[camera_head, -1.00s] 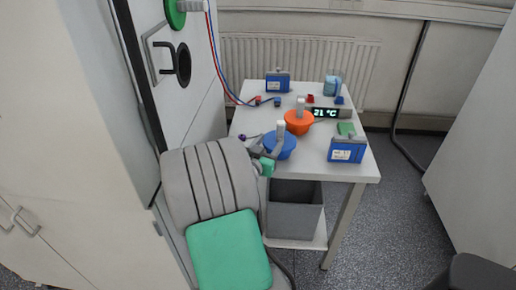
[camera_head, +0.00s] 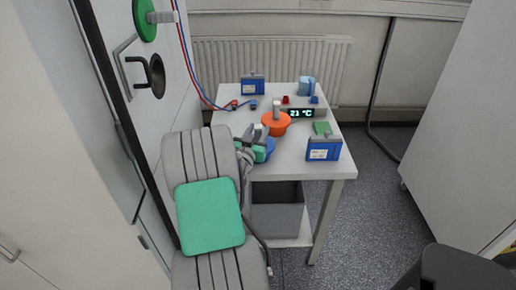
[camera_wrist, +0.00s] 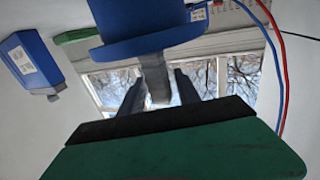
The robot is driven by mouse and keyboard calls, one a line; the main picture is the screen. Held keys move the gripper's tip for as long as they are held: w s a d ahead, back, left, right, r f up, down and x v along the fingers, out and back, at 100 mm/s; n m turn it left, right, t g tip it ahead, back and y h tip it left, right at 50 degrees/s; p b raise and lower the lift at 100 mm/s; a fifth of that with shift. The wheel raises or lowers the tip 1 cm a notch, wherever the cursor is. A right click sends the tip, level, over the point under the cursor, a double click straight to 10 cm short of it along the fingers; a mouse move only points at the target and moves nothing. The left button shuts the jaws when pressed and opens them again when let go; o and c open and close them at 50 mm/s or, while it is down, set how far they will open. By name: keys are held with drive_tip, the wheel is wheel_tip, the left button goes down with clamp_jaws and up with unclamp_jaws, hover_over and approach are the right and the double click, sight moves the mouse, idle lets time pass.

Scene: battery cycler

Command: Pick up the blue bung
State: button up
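The blue bung (camera_head: 269,148) sits at the near left part of the white table (camera_head: 300,165), partly hidden by my gripper (camera_head: 258,135) in the head view. In the wrist view, the blue bung (camera_wrist: 150,35) is large at the top, with its grey handle (camera_wrist: 156,78) pointing down the picture. My gripper (camera_wrist: 158,95) is open there. Its dark fingers stand either side of the handle's end, with gaps showing between them and the handle.
An orange bung (camera_head: 277,124) stands just behind the blue one. A display (camera_head: 301,113), blue boxes (camera_head: 323,149) and small red and blue parts share the table. A grey bin (camera_head: 277,210) is below. A cabinet with a dark round hole (camera_head: 157,77) stands left.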

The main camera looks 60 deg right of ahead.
clamp_jaws()
drive_tip(key=shift+r, duration=0.1)
idle(1.0)
